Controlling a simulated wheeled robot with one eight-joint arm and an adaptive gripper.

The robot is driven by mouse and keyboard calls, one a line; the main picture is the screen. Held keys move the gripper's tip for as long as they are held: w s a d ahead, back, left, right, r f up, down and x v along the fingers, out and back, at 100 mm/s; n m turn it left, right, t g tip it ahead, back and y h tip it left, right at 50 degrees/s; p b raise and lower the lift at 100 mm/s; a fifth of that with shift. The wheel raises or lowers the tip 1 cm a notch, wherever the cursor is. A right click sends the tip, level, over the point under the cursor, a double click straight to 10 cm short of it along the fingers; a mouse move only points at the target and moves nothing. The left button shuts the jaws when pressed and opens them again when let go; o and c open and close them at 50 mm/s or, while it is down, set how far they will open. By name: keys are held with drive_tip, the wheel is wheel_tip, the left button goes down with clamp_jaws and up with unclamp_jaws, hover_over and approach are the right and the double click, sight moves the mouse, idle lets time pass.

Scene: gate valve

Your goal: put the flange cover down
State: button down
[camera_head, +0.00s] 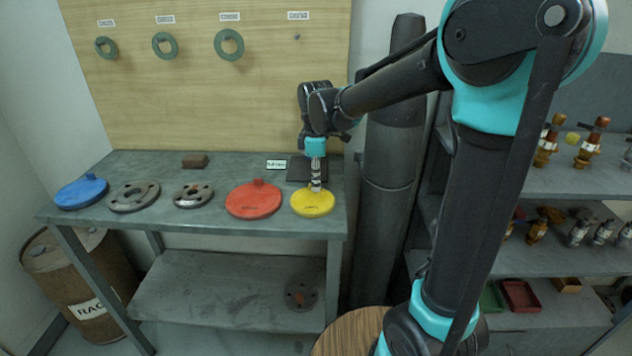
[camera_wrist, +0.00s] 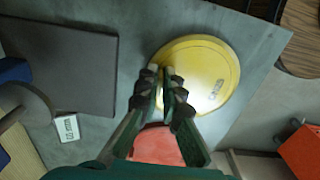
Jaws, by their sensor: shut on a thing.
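A yellow flange cover (camera_head: 313,204) is at the right end of the grey workbench, near its front edge. In the wrist view the yellow cover (camera_wrist: 215,75) is a round disc with small dark lettering. My gripper (camera_head: 316,185) points down at the cover from above. In the wrist view my gripper (camera_wrist: 166,84) has its fingers close together at the cover's near side, shut on its knob, which the fingers hide. The cover looks level and at bench height; I cannot tell whether its underside touches the bench.
A red cover (camera_head: 253,199) lies just left of the yellow one. Farther left are two grey flanges (camera_head: 193,195) (camera_head: 134,196) and a blue cover (camera_head: 81,192). A dark mat (camera_head: 299,169) and a small label (camera_head: 276,164) lie behind. A dark column (camera_head: 389,190) stands right of the bench.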

drive_tip(key=c, duration=1.7)
unclamp_jaws()
wheel_tip(320, 180, up, 12)
drive_tip(key=s+d+f+m+t, duration=0.2)
drive_tip(key=s+d+f+m, duration=0.6)
drive_tip(key=d+f, duration=0.2)
drive_tip(key=s+d+f+m+t, duration=0.2)
drive_tip(key=s+d+f+m, duration=0.5)
drive_tip(key=f, duration=0.6)
drive_tip(key=d+m, duration=0.2)
drive_tip(key=d, duration=0.1)
drive_tip(key=shift+s+d+f+m, duration=0.2)
drive_tip(key=shift+s+f+m, duration=0.05)
drive_tip(key=shift+s+m, duration=0.1)
